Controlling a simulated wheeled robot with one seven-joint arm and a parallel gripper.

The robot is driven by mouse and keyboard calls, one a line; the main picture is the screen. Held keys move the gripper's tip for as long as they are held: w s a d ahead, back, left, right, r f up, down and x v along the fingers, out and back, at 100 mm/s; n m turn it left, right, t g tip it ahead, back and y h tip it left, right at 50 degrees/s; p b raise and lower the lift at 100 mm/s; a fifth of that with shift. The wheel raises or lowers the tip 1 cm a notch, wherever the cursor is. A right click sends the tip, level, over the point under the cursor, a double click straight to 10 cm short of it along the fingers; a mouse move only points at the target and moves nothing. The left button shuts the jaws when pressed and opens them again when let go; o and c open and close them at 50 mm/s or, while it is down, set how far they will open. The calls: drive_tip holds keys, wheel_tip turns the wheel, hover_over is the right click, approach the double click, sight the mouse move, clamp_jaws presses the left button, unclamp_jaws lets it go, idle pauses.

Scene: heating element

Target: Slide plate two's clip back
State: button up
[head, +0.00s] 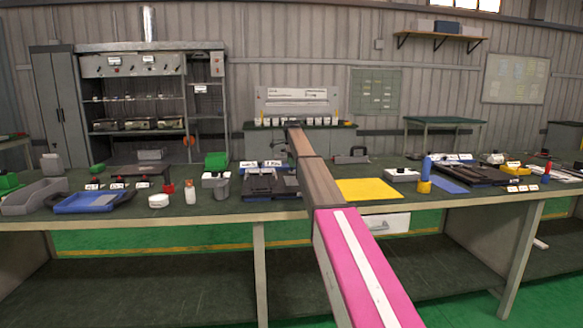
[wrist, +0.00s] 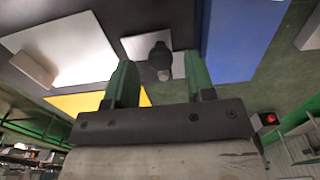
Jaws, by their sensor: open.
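In the wrist view my gripper (wrist: 160,66) is open, its two green fingers apart. A dark rounded knob (wrist: 160,56) with a paler end shows between the fingers, in front of a small light plate (wrist: 134,46). I cannot tell whether the fingers touch it, or whether it is the clip. A larger white panel (wrist: 85,42) with a pale block (wrist: 28,70) on it lies to the left. In the head view two dark fixtures stand on the bench, one left of my arm (head: 270,187) and one at the right (head: 468,175). Plate numbers are too small to read.
A yellow sheet (head: 367,190) and a blue sheet (head: 449,185) lie on the bench. A blue-and-yellow upright object (head: 425,176) stands between them. Left of my arm are a blue tray (head: 92,202), a white cup (head: 158,201) and a green box (head: 216,160).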

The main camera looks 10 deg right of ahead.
wheel_tip(320, 180, up, 8)
drive_tip(key=shift+r, duration=0.2)
drive_tip(key=shift+s, duration=0.15)
